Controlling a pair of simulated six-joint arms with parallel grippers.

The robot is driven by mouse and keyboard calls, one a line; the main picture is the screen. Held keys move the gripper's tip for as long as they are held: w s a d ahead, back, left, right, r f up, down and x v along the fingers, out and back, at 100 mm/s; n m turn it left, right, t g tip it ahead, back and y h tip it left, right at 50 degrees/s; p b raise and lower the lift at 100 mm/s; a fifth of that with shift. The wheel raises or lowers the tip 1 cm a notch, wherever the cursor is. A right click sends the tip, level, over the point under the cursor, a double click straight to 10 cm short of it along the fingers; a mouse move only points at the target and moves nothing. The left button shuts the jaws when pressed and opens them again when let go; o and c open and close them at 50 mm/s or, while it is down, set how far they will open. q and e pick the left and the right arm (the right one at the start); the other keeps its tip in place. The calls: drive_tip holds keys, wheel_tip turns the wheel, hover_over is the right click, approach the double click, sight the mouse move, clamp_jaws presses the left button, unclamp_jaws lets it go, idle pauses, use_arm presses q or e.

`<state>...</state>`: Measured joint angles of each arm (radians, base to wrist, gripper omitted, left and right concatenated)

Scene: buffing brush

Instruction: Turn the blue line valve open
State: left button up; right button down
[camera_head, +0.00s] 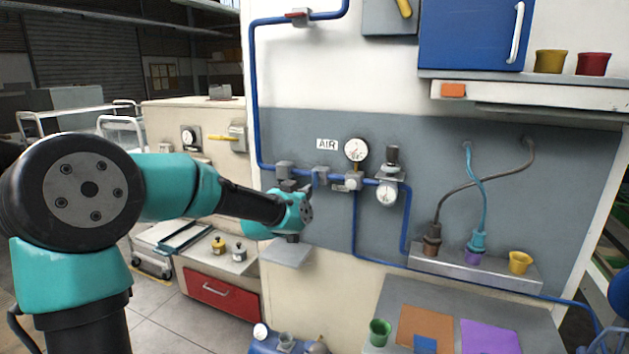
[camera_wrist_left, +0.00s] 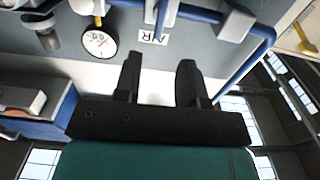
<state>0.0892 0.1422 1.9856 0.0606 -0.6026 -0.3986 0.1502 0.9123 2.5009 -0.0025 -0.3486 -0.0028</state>
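A blue pipe (camera_head: 252,85) runs down the wall and then right past the AIR sign (camera_head: 327,144). A valve with a red handle (camera_head: 299,14) sits on its top stretch. Grey fittings, one of them a block (camera_head: 284,170), sit on its lower stretch; I cannot tell whether one is a valve. My left gripper (camera_head: 298,187) is just below this stretch. In the left wrist view my left gripper (camera_wrist_left: 160,60) has its fingers apart with nothing between them. The pipe (camera_wrist_left: 187,11) and a grey block (camera_wrist_left: 237,25) show beyond the fingertips. My right gripper is out of view.
Gauges (camera_head: 356,150) and a regulator (camera_head: 392,160) stand right of my left gripper. A grey plate (camera_head: 287,252) is below it. A cabinet with a yellow-handled valve (camera_head: 222,138) stands left. Cups and hoses are on a shelf (camera_head: 470,268) at right.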

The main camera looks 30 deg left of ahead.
sight(314, 179)
use_arm(q)
drive_tip(key=w, duration=0.3)
drive_tip(key=w+a, duration=0.1)
drive_tip(key=w, duration=0.6)
drive_tip(key=shift+a, duration=0.15)
clamp_jaws()
